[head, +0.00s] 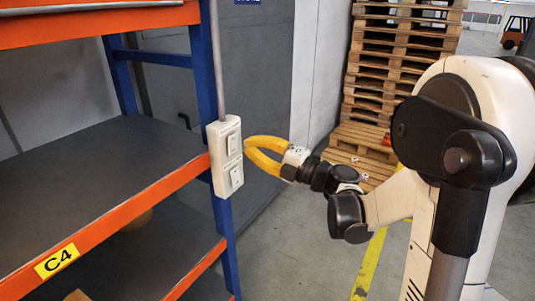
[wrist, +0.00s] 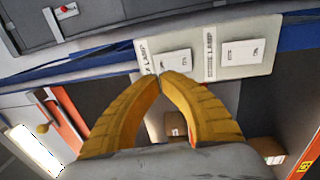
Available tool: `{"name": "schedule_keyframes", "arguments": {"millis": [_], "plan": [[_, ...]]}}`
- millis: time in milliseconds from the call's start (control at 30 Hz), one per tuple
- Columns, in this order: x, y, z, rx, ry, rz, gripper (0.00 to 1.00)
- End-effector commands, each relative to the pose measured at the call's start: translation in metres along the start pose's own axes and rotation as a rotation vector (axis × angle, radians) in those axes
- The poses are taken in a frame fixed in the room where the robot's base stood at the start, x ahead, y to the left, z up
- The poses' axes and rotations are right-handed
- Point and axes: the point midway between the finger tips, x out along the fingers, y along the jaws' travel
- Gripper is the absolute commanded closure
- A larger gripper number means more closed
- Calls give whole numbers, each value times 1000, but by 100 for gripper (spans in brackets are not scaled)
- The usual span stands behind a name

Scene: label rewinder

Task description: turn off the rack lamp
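A white switch box (head: 220,185) with two rockers is fixed on the blue rack post in the head view. In the wrist view, the box (wrist: 213,70) has a left rocker (wrist: 178,62) whose partly covered label ends in "LAMP". The right rocker (wrist: 242,53) has another partly readable lamp label. The left rocker seems to be the upper rocker (head: 233,144) of the head view. My gripper (head: 248,147) has its yellow fingertips together and empty, close in front of the box. In the wrist view, the fingertips (wrist: 163,76) overlap the left rocker's lower edge; contact is unclear.
A bright white strip (wrist: 35,148), apparently a lit lamp, shows at the wrist view's left. An orange-edged shelf (head: 110,217) with a C4 tag lies left of the box. Stacked pallets (head: 385,75) stand behind my arm. Grey floor (head: 290,245) is open below.

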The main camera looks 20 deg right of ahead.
Motion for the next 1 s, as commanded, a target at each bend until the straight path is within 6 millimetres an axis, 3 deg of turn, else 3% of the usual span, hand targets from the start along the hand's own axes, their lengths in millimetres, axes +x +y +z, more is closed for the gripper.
{"name": "schedule_keyframes", "arguments": {"millis": [100, 300, 1000], "plan": [[22, 0, -1, 0, 2, 0, 100], [42, 0, 0, 0, 0, 1, 100], [55, 2, 0, 0, -1, 1, 100]]}}
